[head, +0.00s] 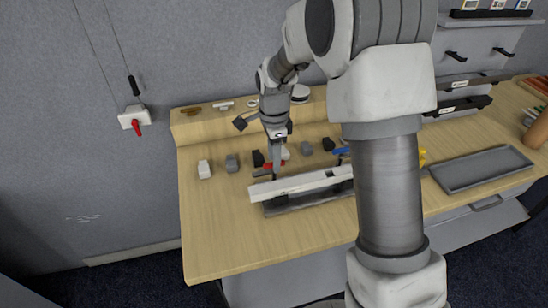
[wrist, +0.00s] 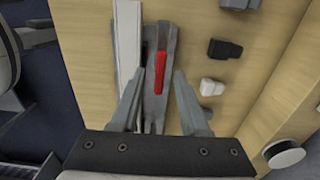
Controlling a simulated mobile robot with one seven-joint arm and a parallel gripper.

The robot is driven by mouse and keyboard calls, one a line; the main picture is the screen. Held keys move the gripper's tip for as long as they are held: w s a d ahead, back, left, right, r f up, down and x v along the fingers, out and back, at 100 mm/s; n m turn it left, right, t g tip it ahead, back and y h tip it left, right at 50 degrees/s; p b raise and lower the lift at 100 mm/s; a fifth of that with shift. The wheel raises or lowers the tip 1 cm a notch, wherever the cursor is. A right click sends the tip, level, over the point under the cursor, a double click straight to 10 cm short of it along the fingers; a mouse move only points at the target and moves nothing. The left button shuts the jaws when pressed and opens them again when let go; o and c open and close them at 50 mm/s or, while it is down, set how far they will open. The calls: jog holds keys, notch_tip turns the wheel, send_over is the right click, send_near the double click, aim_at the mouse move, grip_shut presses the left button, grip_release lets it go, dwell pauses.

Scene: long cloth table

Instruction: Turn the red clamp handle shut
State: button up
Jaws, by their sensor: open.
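The red clamp handle (wrist: 159,66) shows in the wrist view as a narrow bar on a grey clamp body (wrist: 154,105), beside a long white rail (wrist: 127,38). My gripper (wrist: 158,75) is open, with one finger on each side of the handle in that view; whether they touch it I cannot tell. In the head view my gripper (head: 276,172) points down behind the white rail (head: 300,184), and a bit of the red handle (head: 268,165) shows beside it. Much of the clamp is hidden there by the gripper.
Several grey and black blocks (head: 231,163) stand on the table behind the rail. A grey tray (head: 480,168) lies at the right. A switch box with a red lever (head: 136,127) is on the left wall. The table's front left (head: 215,240) is clear.

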jog(key=shift+f, duration=0.15)
grip_shut()
